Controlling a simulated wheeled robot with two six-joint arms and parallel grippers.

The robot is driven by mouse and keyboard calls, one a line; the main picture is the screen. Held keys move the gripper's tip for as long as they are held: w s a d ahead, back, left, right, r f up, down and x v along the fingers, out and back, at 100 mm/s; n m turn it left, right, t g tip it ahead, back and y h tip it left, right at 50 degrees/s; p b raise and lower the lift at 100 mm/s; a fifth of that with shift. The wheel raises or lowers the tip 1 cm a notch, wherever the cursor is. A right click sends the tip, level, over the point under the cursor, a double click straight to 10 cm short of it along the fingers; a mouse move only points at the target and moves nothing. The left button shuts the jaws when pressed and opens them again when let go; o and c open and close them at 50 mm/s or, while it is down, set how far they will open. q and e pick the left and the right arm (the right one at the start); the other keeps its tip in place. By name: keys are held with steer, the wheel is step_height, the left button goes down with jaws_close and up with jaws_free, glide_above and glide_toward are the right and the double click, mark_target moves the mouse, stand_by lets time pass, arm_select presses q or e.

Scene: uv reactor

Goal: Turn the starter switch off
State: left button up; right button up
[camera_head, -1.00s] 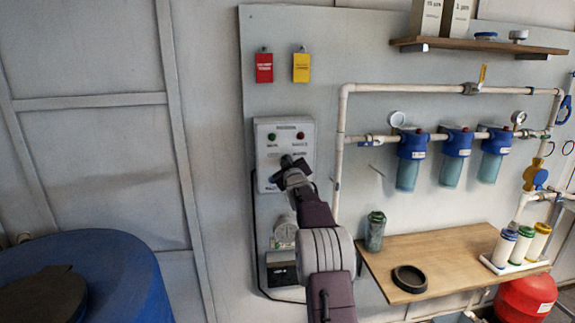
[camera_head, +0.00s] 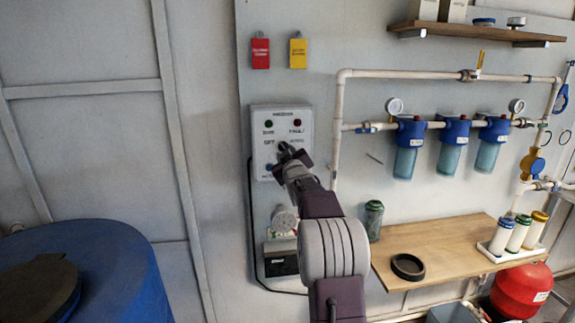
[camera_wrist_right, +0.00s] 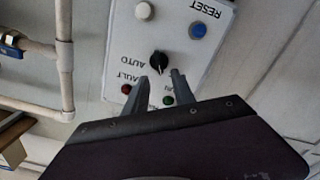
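The starter panel (camera_head: 259,140) is a light grey box on the wall with printed labels including OFF and AUTO. Its black rotary switch (camera_wrist_right: 158,62) shows in the right wrist view, where the panel appears upside down. I cannot tell its exact setting. My right gripper (camera_wrist_right: 160,76) is open; its two fingers point at the panel, one on each side of the switch, with their tips close to it. Contact is not clear. In the head view my right gripper (camera_head: 288,154) covers the lower right of the panel. My left gripper is not in view.
A blue button (camera_wrist_right: 198,30), a white button (camera_wrist_right: 143,11), a red lamp (camera_wrist_right: 126,89) and a green lamp (camera_wrist_right: 168,100) surround the switch. White pipes (camera_head: 338,130) run right of the panel. A wooden shelf (camera_head: 440,245) is lower right, a blue barrel (camera_head: 120,260) lower left.

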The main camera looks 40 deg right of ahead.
steer(key=v, duration=0.3)
steer(key=shift+s+a+b, duration=0.2)
steer(key=shift+s+b, duration=0.15)
steer(key=shift+b, duration=0.05)
steer(key=shift+r, duration=0.1)
